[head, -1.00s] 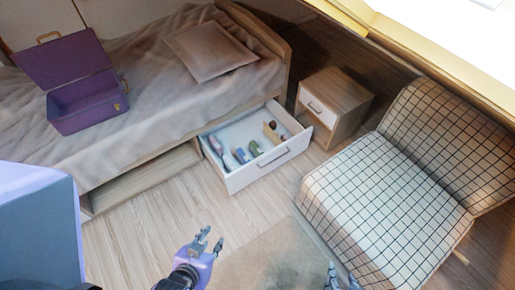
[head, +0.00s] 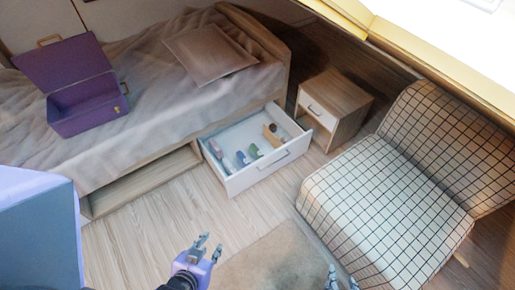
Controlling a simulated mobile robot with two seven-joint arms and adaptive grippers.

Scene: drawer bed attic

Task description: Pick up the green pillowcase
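A small green folded item (head: 255,151), which looks like the green pillowcase, lies in the open white drawer (head: 268,178) under the bed. It is among several other small items and too small to make out in detail. My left gripper (head: 209,247) is over the floor in front of the drawer, well apart from it, with its fingers spread and nothing between them. My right gripper (head: 333,279) shows only in part at the bottom edge, beside the checked chair. Whether it is open is unclear.
A blue item (head: 240,158) and a wooden piece (head: 271,134) lie in the drawer. An open purple case (head: 88,104) and a pillow (head: 211,51) are on the bed (head: 150,95). A nightstand (head: 337,98) and checked chair (head: 385,195) stand right. Floor before the drawer is clear.

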